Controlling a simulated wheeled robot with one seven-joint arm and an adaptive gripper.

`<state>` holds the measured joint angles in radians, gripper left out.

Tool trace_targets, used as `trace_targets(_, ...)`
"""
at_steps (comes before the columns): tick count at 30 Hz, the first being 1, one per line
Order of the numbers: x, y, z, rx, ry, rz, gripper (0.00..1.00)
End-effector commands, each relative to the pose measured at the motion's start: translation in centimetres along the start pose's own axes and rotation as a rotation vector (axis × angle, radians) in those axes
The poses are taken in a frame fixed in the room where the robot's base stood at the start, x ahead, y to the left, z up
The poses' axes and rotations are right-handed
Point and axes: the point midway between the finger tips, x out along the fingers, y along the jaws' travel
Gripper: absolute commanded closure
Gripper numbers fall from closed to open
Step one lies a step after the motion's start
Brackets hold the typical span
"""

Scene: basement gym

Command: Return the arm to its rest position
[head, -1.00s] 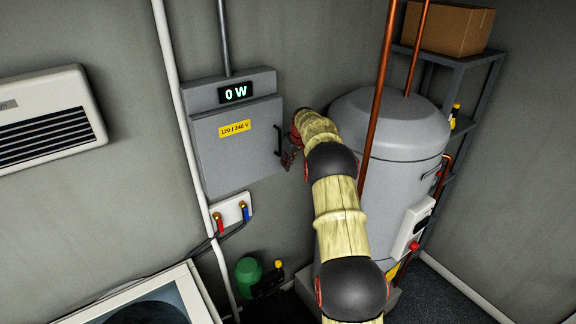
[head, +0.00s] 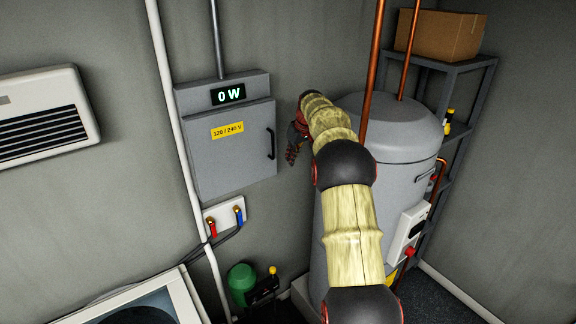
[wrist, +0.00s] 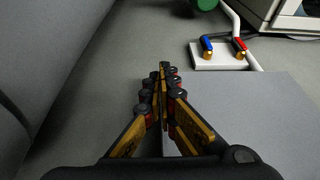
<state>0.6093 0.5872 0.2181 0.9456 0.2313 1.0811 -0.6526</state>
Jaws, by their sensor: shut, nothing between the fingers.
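My gripper (head: 293,150) is at the end of my arm, just right of the grey electrical panel (head: 215,165) on the wall. In the wrist view my gripper (wrist: 163,75) is shut, its fingers together with nothing between them. The panel door is closed, with a black handle (head: 270,143) on its right side, a yellow 120/240 V label and a display reading 0 W. A gap shows between the gripper and the handle in the head view. The grey panel face (wrist: 255,115) also shows at the lower right of the wrist view.
A shelf (head: 462,68) holds a cardboard box (head: 440,35). Red and blue valves on a white plate (head: 224,216) sit below the panel, near a green object (head: 241,280).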

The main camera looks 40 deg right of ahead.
Motion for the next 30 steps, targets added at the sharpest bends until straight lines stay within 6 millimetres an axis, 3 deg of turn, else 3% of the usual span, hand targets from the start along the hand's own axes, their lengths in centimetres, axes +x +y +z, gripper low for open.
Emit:
trace_targets(14,-0.5,0.3,-0.1,0.08,0.006,0.01,1.0)
trace_targets(19,3.2,-0.7,4.3,0.204,-0.078,-0.002,1.0)
trace_targets(23,3.3,-2.2,7.5,0.273,-0.124,0.002,1.0)
trace_targets(26,3.1,-4.6,9.9,0.31,-0.154,0.007,1.0)
trace_targets(30,2.1,-9.3,13.7,0.341,-0.182,0.018,1.0)
